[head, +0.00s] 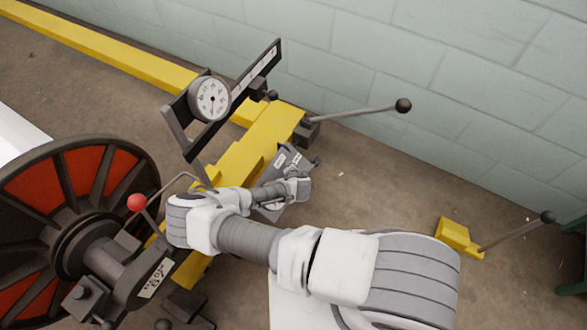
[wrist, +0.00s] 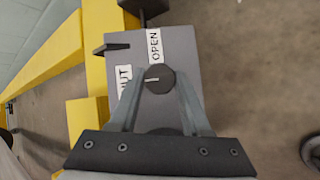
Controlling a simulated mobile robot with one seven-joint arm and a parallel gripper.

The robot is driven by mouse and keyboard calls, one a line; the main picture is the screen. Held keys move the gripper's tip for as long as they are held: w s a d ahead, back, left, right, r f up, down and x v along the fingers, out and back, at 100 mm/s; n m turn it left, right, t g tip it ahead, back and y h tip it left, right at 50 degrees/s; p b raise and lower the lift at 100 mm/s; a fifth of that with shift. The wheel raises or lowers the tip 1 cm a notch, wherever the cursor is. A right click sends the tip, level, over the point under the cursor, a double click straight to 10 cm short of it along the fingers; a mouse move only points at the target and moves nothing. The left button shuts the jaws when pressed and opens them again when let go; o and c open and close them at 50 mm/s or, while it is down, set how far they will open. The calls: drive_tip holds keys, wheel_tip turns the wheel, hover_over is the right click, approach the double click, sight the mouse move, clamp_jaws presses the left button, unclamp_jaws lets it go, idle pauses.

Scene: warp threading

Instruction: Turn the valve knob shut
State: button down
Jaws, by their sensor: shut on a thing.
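The valve knob (wrist: 159,79) is a round, dark knob on a grey panel (wrist: 180,47), seen in the wrist view. A short white line on its face points left, towards the label reading "UT" (wrist: 123,78), which my left finger partly covers. An "OPEN" label (wrist: 154,45) lies just above the knob. My gripper (wrist: 160,82) has one finger on each side of the knob and is shut on it. In the head view my gripper (head: 297,187) is over the panel (head: 296,157), and the knob is hidden behind it.
A yellow beam frame (head: 270,133) carries a round gauge (head: 212,99) and a lever (head: 360,111) near the panel. A large reel with red panels (head: 28,187) and a red-balled lever (head: 137,202) stand left. A block wall (head: 440,60) is behind. Open floor lies right of the panel.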

drive_tip(key=shift+w, duration=0.15)
drive_tip(key=shift+c, duration=1.8)
unclamp_jaws()
drive_tip(key=p+v, duration=0.6)
drive_tip(key=v, duration=1.1)
drive_tip(key=shift+s+p, duration=0.3)
drive_tip(key=shift+p, duration=0.1)
drive_tip(key=shift+r, duration=0.1)
